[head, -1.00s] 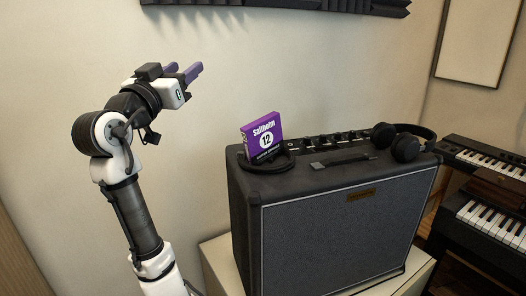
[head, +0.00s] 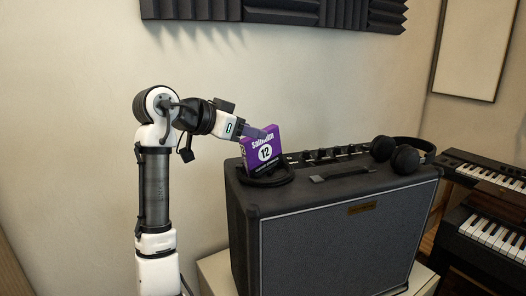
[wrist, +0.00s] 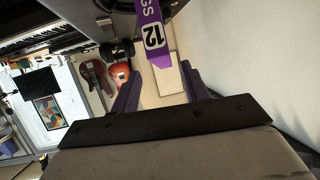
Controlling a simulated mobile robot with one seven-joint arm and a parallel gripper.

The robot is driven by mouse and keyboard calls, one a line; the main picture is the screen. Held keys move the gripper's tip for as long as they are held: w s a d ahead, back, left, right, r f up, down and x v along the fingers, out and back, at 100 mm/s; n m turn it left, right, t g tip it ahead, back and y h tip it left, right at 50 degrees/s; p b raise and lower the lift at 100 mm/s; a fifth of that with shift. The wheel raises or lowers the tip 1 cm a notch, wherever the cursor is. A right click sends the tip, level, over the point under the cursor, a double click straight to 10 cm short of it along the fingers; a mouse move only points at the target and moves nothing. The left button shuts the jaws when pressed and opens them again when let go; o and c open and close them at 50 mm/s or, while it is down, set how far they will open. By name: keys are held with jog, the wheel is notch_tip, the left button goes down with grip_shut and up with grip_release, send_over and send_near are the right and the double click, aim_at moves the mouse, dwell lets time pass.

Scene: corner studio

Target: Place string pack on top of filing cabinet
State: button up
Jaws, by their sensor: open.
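The string pack (head: 262,150) is a purple box with a white "12" circle. It stands upright, leaning slightly, in a coil of black cable (head: 268,177) on the left end of the amplifier top. My gripper (head: 262,132) is at the pack's upper left edge, with its purple fingers pointing down and right. In the wrist view the open fingers (wrist: 160,72) lie either side of the pack's narrow edge (wrist: 152,34), around its near end. I cannot tell whether they touch it. I cannot make out a filing cabinet for certain.
The black amplifier (head: 340,235) rests on a cream-coloured stand or box (head: 214,272). Headphones (head: 402,157) lie on its right end, with knobs along the back. Keyboards (head: 490,215) stand at right. Foam panels (head: 290,12) hang on the wall above.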

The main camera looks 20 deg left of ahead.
aim_at(263, 152)
jog(key=shift+p+x, duration=0.65)
jog(key=shift+x, duration=2.05)
jog(key=shift+a, duration=0.1)
grip_shut()
